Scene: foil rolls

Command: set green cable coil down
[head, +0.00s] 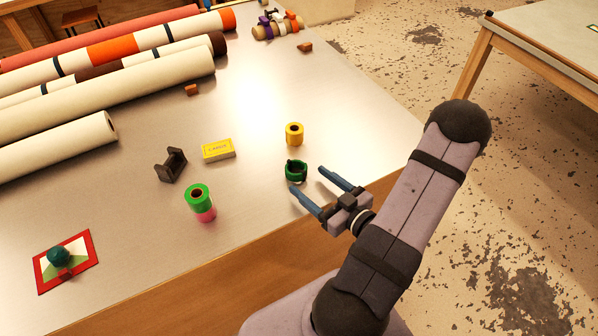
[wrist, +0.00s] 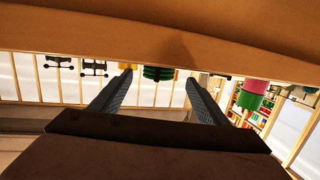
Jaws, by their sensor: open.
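The green cable coil (head: 296,171) rests on the metal-topped table near its front edge, with a dark band on it. In the wrist view the coil (wrist: 158,73) shows in line with the gap between the fingers. My gripper (head: 307,179) is open and empty. Its two blue fingers point at the coil from the front edge side, with the tips just short of it. I cannot tell the exact gap between tips and coil.
A yellow roll (head: 294,133) stands behind the coil. A green roll (head: 197,194) on a pink one, a yellow box (head: 218,150) and a dark bracket (head: 171,165) stand to the left. Long rolls (head: 110,100) lie at the back left. Bare table lies right of the yellow roll.

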